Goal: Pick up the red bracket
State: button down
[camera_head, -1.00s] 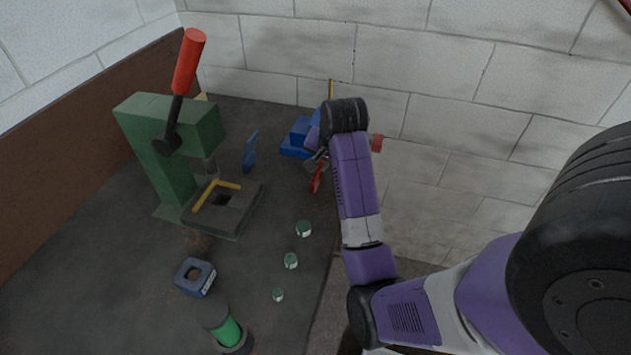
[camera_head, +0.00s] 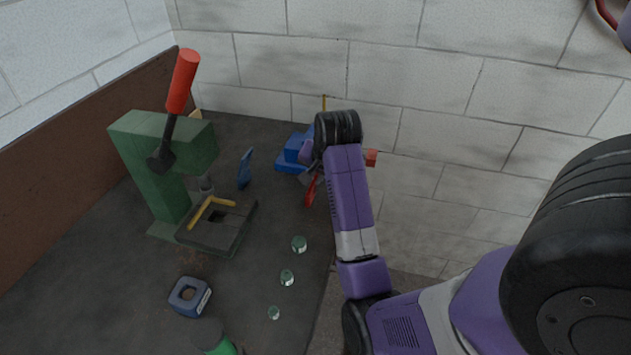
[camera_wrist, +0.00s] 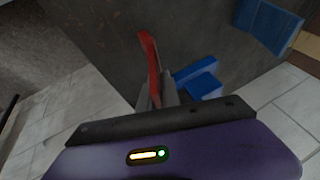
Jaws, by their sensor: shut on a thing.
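The red bracket (camera_head: 310,188) shows in the head view as a thin red piece below my gripper, near the bench's back right edge. In the wrist view the red bracket (camera_wrist: 151,62) stands up from between the grey fingers of my gripper (camera_wrist: 157,92). My gripper (camera_head: 312,177) is shut on it. My arm hides part of the gripper in the head view. I cannot tell whether the bracket touches the bench.
A blue block (camera_head: 291,160) lies just left of my gripper, with a blue bracket (camera_head: 245,168) farther left. A green press (camera_head: 160,160) with a red-handled lever stands at left. Several small round pieces (camera_head: 299,244) and a dark blue square ring (camera_head: 188,297) lie in front. The wall is close behind.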

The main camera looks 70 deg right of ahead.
notch_tip(320, 180, up, 8)
jog(key=shift+r, duration=0.15)
notch_tip(320, 180, up, 11)
jog(key=p, duration=0.5)
jog(key=shift+p, duration=0.3)
